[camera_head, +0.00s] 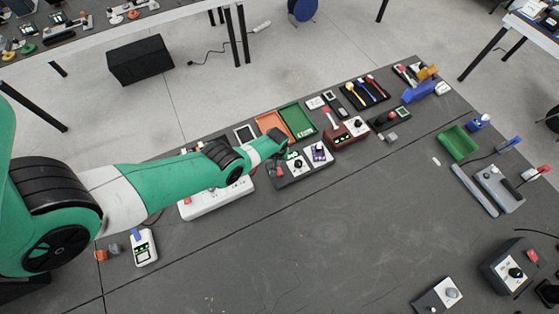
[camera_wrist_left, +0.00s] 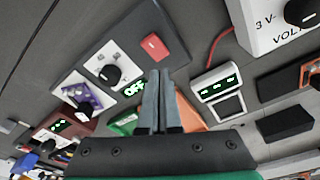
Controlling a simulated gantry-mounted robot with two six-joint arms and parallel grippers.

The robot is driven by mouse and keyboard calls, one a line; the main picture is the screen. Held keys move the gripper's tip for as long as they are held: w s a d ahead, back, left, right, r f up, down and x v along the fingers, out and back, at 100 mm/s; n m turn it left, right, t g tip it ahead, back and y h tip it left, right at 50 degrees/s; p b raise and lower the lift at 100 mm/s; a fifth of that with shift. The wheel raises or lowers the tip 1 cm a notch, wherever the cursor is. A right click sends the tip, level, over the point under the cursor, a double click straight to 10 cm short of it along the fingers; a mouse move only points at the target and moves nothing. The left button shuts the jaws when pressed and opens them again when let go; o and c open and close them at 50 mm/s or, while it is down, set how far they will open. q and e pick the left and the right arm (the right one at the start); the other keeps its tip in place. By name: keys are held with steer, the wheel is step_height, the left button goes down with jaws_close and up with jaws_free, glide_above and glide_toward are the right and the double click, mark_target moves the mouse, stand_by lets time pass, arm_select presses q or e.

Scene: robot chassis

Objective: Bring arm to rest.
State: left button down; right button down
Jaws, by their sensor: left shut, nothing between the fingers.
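My left arm (camera_head: 160,182) is green and white and reaches in from the left over the dark table. Its gripper (camera_head: 281,146) is above the back part of the table, near a grey box with dials. In the left wrist view the two grey fingers (camera_wrist_left: 158,88) are together, with nothing between them. Beyond them is the grey box with a black knob (camera_wrist_left: 109,75), a red button (camera_wrist_left: 154,46) and a green lit display, partly hidden by the fingers. My right gripper is not in view.
An orange tray (camera_head: 271,123) and a green tray (camera_head: 297,121) lie behind the gripper. A white meter (camera_head: 145,247) stands near the left edge. A green bin (camera_head: 458,142) is at right. The middle front of the table (camera_head: 300,245) is clear.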

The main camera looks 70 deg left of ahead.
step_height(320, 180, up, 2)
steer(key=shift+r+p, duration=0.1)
steer(key=shift+p, duration=0.6)
